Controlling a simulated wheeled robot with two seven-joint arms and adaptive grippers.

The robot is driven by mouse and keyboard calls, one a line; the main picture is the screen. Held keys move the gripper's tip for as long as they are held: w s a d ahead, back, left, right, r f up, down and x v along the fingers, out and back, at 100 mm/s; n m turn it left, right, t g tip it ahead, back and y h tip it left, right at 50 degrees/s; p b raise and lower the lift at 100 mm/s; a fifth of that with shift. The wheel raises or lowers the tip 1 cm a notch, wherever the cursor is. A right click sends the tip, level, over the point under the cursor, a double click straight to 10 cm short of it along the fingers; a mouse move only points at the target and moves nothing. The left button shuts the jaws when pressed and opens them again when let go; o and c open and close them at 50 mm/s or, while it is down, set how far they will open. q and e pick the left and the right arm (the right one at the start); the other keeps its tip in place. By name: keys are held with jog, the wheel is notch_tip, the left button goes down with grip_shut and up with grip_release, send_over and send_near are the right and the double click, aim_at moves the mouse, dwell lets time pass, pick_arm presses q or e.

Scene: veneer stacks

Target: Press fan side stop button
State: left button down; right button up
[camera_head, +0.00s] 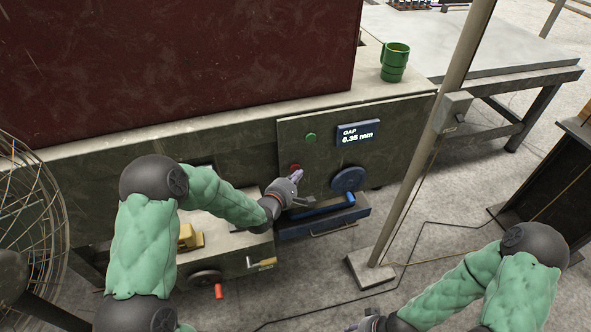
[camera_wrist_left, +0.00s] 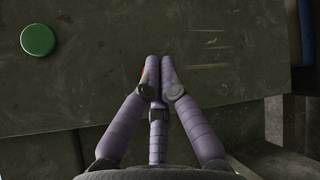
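A red button (camera_head: 295,167) and a green button (camera_head: 310,137) sit on the grey-green panel below the dark red block. My left gripper (camera_head: 297,175) reaches the panel, its fingertips right at the red button. In the left wrist view the purple fingers (camera_wrist_left: 159,62) are together with nothing visible between them. A sliver of red shows beside the left finger; the fingers hide the rest of the button. The green button (camera_wrist_left: 38,40) is clear at upper left there. I cannot tell whether the fingertips touch the red button. My right gripper (camera_head: 362,325) is partly cut off at the bottom edge.
A wire-caged fan (camera_head: 35,215) stands at the left. A gap display (camera_head: 358,134) and blue knob (camera_head: 348,179) are on the panel, with a blue tray (camera_head: 325,221) below. A pole (camera_head: 412,150) with a grey box stands right. A green mug (camera_head: 395,62) is on the ledge.

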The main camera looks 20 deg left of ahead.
pick_arm(q)
jog(key=shift+w+a, duration=0.15)
jog(key=shift+w, duration=0.05)
jog(key=shift+w+a+b, duration=0.3)
jog(key=shift+w, duration=0.15)
dwell(0.9)
jog(key=shift+s+d, duration=0.55)
jog(key=shift+s, duration=0.25)
jog(key=s+d, duration=0.1)
jog(key=s, duration=0.1)
jog(key=s+d, duration=0.1)
jog(key=s, duration=0.1)
jog(key=shift+d, duration=0.4)
dwell(0.9)
